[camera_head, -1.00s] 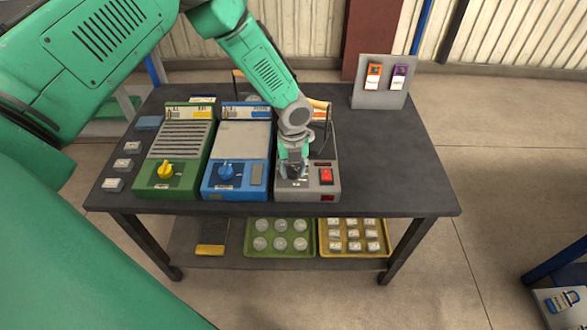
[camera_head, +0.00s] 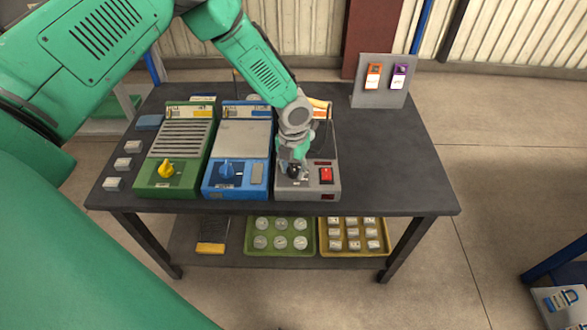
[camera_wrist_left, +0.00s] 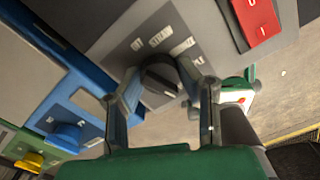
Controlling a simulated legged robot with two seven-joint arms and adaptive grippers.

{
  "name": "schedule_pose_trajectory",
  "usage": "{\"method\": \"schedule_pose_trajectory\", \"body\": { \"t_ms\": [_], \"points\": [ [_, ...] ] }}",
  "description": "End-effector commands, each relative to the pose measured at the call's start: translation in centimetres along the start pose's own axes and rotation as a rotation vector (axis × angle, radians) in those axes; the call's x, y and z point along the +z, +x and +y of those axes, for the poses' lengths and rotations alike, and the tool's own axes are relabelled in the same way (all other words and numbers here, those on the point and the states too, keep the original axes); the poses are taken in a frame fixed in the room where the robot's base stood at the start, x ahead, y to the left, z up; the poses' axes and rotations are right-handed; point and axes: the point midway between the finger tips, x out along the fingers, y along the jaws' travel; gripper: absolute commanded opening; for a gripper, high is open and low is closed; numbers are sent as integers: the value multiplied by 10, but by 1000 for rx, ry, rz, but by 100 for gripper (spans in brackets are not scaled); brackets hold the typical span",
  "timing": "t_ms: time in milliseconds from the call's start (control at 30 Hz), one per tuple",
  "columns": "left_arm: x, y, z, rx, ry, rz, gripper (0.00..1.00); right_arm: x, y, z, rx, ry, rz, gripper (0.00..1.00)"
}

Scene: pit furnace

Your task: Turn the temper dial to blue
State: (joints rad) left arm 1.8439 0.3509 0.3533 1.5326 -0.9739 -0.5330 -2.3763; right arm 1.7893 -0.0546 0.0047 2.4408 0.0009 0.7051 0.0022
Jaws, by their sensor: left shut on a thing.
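The temper dial is a black knob (camera_wrist_left: 160,78) on the front panel of the grey unit (camera_head: 326,190), with small printed labels arched around it in the left wrist view. The knob also shows in the head view (camera_head: 295,171). My left gripper (camera_wrist_left: 158,92) is shut on this knob, one finger on each side. In the head view the left gripper (camera_head: 293,162) comes down onto the panel from above. The label that the knob points to cannot be read surely. My right gripper is not in view.
A red rocker switch (camera_head: 326,175) sits right of the knob. The blue unit (camera_head: 208,190) with a blue knob and the green unit (camera_head: 145,188) with a yellow knob stand to the left. A grey stand (camera_head: 380,96) holds two tags. The table's right side is clear.

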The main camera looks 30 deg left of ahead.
Motion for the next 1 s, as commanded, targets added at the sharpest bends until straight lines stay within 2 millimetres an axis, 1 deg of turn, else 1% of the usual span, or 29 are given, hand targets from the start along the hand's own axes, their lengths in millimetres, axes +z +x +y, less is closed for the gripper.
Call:
{"method": "schedule_pose_trajectory", "body": {
  "t_ms": [33,400,433,467,800,867,967,1000],
  "points": [
    [6,-3,1,-1,3,-14,2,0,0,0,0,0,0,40],
    [6,-4,0,-2,6,-15,2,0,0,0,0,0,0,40],
    [6,-4,0,-2,6,-15,41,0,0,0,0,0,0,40],
    [6,-4,0,-2,6,-14,51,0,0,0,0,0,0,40],
    [2,-3,0,-1,6,-6,51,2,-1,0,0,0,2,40],
    [2,-7,0,-1,6,-7,51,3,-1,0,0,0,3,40],
    [3,-20,0,-2,6,-8,51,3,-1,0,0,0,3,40],
    [3,-28,0,-2,6,-9,51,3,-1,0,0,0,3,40]
  ]
}}
